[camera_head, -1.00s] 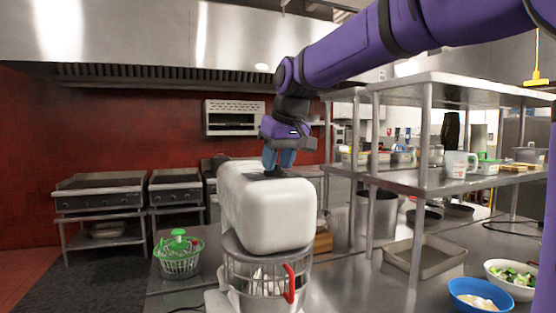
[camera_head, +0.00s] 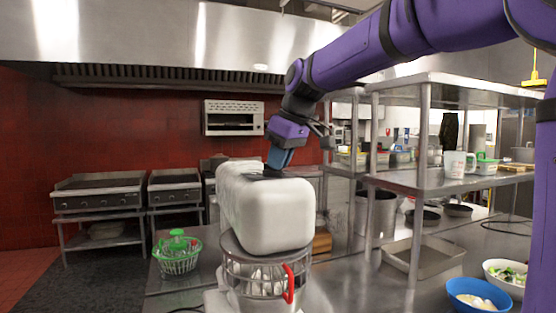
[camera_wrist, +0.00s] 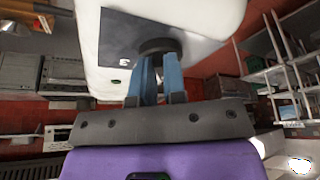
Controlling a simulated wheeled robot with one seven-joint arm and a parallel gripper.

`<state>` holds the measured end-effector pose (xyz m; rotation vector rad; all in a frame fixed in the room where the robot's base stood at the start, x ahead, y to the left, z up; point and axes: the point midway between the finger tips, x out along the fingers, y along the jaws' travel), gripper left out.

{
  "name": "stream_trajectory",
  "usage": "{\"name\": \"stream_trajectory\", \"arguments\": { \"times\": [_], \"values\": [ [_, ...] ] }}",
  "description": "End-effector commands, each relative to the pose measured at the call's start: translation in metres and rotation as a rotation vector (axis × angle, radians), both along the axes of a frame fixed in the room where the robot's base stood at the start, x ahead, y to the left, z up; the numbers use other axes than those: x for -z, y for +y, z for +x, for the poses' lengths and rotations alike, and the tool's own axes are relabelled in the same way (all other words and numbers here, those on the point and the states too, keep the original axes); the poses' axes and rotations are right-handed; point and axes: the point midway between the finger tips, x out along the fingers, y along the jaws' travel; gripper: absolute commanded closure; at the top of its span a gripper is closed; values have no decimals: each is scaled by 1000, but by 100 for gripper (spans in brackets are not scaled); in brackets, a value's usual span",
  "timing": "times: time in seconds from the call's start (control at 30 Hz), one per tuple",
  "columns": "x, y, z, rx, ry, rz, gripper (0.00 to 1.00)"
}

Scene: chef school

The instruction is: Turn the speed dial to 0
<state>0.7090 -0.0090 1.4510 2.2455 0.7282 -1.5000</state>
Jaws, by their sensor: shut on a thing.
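A white stand mixer (camera_head: 270,215) with a rounded head stands on the steel counter. It has a wire guard with a red handle (camera_head: 289,284) around its bowl. In the wrist view a dark round speed dial (camera_wrist: 158,46) sits on a grey panel on the mixer head (camera_wrist: 95,20), next to a printed mark that looks like a 3. My gripper (camera_head: 280,157) is at the top of the head; its blue fingers (camera_wrist: 158,62) are close together on the dial. The dial's setting cannot be read, and the fingers cover part of it.

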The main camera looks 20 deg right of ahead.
Motion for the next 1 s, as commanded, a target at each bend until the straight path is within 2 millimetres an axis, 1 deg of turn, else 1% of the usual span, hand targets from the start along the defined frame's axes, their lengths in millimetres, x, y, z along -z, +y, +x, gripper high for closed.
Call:
{"name": "stream_trajectory", "arguments": {
  "times": [0.2,0.47,0.5,0.6,0.87,1.0],
  "values": [
    [1,-1,1,-69,1,0,100],
    [1,-1,1,-71,1,0,100],
    [1,-1,1,-71,1,0,84],
    [1,-1,1,-70,1,-1,63],
    [0,-1,1,-69,0,0,63],
    [-8,-3,-2,-69,-1,0,63]
  ]
}}
